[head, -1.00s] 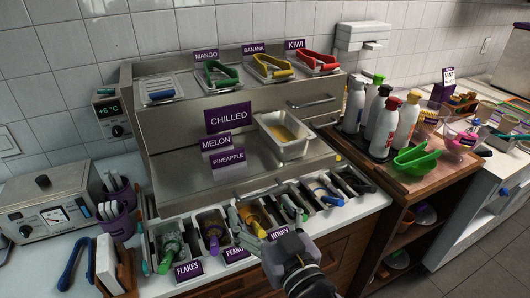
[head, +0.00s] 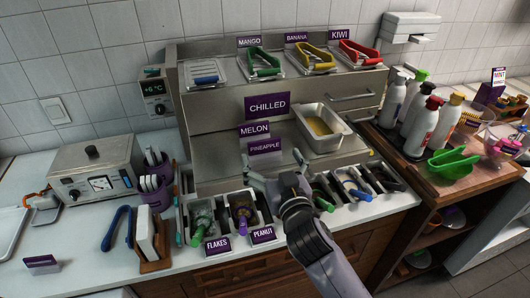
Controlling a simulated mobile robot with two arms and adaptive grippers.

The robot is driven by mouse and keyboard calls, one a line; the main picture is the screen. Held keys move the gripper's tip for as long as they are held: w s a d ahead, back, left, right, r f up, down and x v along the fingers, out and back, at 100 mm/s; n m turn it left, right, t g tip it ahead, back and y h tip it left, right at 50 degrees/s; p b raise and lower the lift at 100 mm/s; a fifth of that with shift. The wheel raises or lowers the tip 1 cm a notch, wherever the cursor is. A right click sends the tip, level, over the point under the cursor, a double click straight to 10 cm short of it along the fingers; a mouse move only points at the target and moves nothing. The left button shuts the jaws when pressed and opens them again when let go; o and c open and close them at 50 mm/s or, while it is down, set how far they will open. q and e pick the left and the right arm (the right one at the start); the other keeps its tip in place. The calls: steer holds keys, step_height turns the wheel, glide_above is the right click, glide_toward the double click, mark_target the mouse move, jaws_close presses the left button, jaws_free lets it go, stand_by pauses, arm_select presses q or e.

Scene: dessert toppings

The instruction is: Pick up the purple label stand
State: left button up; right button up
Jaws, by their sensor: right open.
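Several purple label stands show, and I cannot tell which one is meant. The FLAKES stand (head: 217,245) and the PEANUT stand (head: 263,235) are at the front of the topping bins. MELON (head: 255,129) and PINEAPPLE (head: 265,147) stand on the steel step, below the larger CHILLED sign (head: 267,107). A purple stand (head: 42,262) is alone on the counter at far left. My right gripper (head: 274,171) is open with nothing seen between its fingers, over the back of the bins just below PINEAPPLE. Its arm hides part of the bins' front. My left gripper is not in view.
MANGO (head: 253,41), BANANA (head: 297,37) and KIWI (head: 339,33) stands are on the top shelf behind tongs. A steel pan (head: 323,127) sits right of my gripper. Bottles (head: 421,127) crowd the wooden stand at right. The left counter has free room.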

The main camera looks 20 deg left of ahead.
mark_target(265, 150)
steer(key=shift+a+p+x, duration=0.2)
steer(key=shift+p+x, duration=0.4)
steer(key=shift+x, duration=1.6)
steer(key=shift+s, duration=0.2)
steer(key=shift+c, duration=0.3)
steer(key=c, duration=1.2)
